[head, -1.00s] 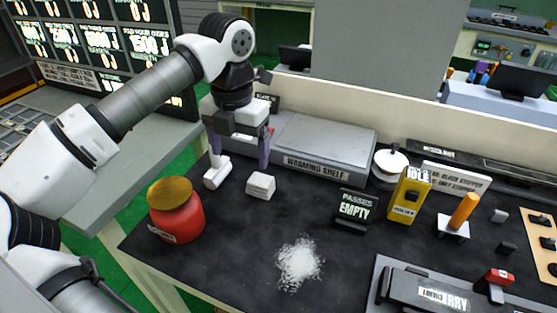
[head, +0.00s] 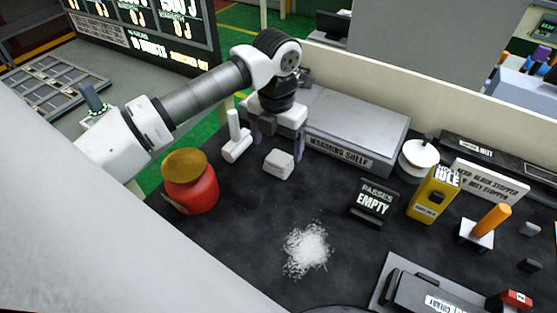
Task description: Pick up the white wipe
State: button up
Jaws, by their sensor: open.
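The white wipe (head: 279,164) looks like a small folded white block lying on the black worktop, in front of the grey warming shelf. My gripper (head: 278,147) is open, with its fingers pointing down and spread apart, just behind and above the wipe in the head view. The right finger shows near the wipe's back right side. The left finger is partly hidden behind the white handled tool. I see no contact with the wipe, and cannot tell the exact height gap.
A white tool with an upright handle (head: 236,145) stands close left of the wipe. A red jar with a gold lid (head: 190,182) is further left. The warming shelf (head: 350,125) is close right. White shreds (head: 307,247) lie in front; worktop between is clear.

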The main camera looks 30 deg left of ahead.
aim_at(278, 157)
jog(key=f, duration=0.1)
jog(key=f+p, duration=0.1)
jog(key=f, duration=0.1)
jog(key=f+p, duration=0.1)
jog(key=f, duration=0.1)
jog(key=shift+d, duration=0.25)
jog(key=c, duration=1)
jog(key=shift+c, duration=0.2)
jog(key=shift+r, duration=0.1)
notch_tip(278, 157, up, 20)
jog(key=b, duration=0.4)
